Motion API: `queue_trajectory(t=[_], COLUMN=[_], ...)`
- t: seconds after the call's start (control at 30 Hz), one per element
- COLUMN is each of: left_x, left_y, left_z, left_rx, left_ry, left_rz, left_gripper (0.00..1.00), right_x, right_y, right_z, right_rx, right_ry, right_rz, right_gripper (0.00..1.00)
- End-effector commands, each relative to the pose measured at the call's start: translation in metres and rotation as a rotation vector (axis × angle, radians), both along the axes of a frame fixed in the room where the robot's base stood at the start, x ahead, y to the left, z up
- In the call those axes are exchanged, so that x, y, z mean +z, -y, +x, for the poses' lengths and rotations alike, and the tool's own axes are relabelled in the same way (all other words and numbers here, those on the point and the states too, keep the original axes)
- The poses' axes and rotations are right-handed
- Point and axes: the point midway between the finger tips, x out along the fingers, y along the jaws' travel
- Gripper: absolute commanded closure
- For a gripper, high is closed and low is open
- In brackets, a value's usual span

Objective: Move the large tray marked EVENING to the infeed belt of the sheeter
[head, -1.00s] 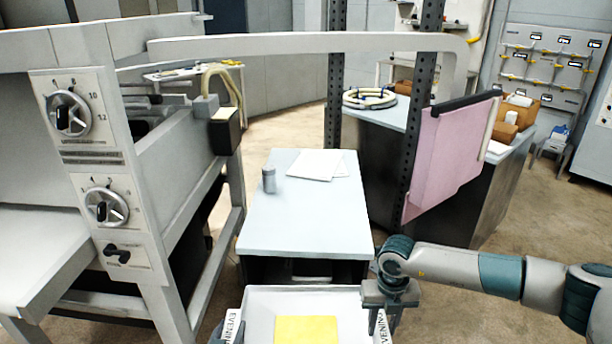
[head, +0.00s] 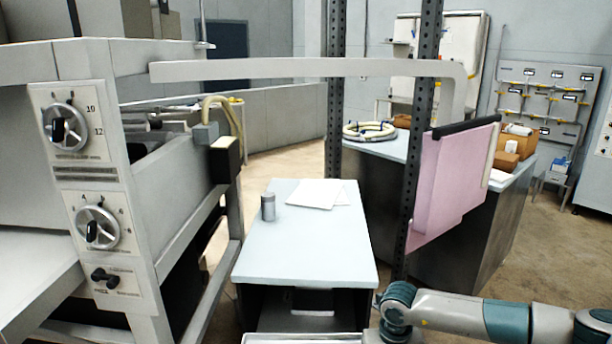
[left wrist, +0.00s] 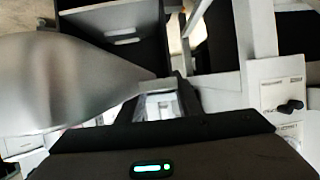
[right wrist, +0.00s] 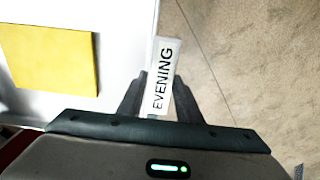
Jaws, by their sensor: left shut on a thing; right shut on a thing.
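The white tray marked EVENING shows only as a thin far rim (head: 305,338) at the bottom of the head view. In the right wrist view its white floor (right wrist: 125,25) holds a yellow sheet or block (right wrist: 48,60). My right gripper (right wrist: 158,92) is shut on the tray's edge at the EVENING label (right wrist: 163,72). My left gripper (left wrist: 160,104) is shut on a pale piece, apparently the tray's other end; a blurred grey shape hides much there. The sheeter (head: 100,180) stands at left in the head view, with a pale flat surface (head: 35,285) low on its near side.
A pale-topped table (head: 305,240) stands ahead, with a grey canister (head: 268,207) and papers (head: 315,194). A perforated post (head: 420,150) and pink panel (head: 455,180) stand to its right. A long white bar (head: 300,68) spans above. Floor shows at right.

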Motion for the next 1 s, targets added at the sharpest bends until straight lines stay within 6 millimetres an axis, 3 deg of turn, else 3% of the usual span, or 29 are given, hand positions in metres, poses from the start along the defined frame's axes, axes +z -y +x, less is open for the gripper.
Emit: queue_trajectory(t=[0.43,1.0], left_x=[0.013,0.061], left_y=[-0.002,-0.001], left_z=[-0.005,-0.033], left_rx=[0.003,0.003], left_ry=[0.004,0.006], left_rz=[0.001,0.0], left_gripper=[1.0,1.0], right_x=[0.011,0.06], right_y=[0.002,0.002], right_z=[-0.005,-0.033], right_rx=[-0.002,-0.001], right_ry=[0.001,0.001], right_rz=[-0.002,-0.001], right_gripper=[1.0,1.0])
